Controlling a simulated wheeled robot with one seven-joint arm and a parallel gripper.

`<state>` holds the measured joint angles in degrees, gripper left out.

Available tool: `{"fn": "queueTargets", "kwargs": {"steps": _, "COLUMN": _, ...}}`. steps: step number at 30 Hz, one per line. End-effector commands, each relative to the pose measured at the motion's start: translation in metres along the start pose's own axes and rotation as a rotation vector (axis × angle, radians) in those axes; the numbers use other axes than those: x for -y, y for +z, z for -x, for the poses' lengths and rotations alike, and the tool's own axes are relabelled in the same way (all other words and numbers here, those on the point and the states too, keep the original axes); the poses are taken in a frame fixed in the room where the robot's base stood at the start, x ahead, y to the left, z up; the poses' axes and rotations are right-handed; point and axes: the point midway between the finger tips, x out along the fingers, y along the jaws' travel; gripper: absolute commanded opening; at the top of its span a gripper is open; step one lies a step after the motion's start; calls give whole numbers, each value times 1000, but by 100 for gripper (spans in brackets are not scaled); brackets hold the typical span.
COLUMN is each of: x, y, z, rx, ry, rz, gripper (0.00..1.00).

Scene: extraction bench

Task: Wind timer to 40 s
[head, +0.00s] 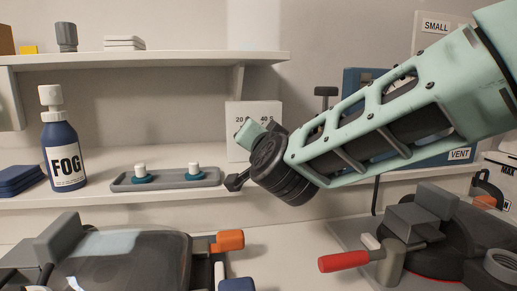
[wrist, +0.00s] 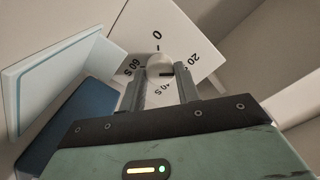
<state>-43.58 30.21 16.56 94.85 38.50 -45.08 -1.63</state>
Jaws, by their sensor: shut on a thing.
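The timer (head: 262,109) is a white box on the middle shelf in the head view, with its 20 and 40 S labels showing. In the wrist view its white face (wrist: 178,24) shows 0, 20, 40 S and 60 S around a pale round knob (wrist: 159,62). My gripper (wrist: 161,78) is shut on the knob, one finger on each side. In the head view my gripper (head: 248,135) covers the dial's middle.
A FOG bottle (head: 64,150) and a grey tray (head: 168,182) with two white-topped pieces stand left on the shelf. A blue VENT box (head: 362,80) is behind my arm. Bench equipment with a red handle (head: 343,262) stands lower right. An upper shelf (head: 150,58) runs above left.

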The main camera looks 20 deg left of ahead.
Motion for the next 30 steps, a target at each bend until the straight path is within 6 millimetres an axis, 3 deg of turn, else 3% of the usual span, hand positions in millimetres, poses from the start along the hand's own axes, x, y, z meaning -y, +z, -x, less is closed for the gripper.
{"fn": "queueTargets", "kwargs": {"steps": 30, "x": -3, "y": 3, "z": 0, "rx": -2, "ry": 0, "rz": -968, "gripper": 9}}
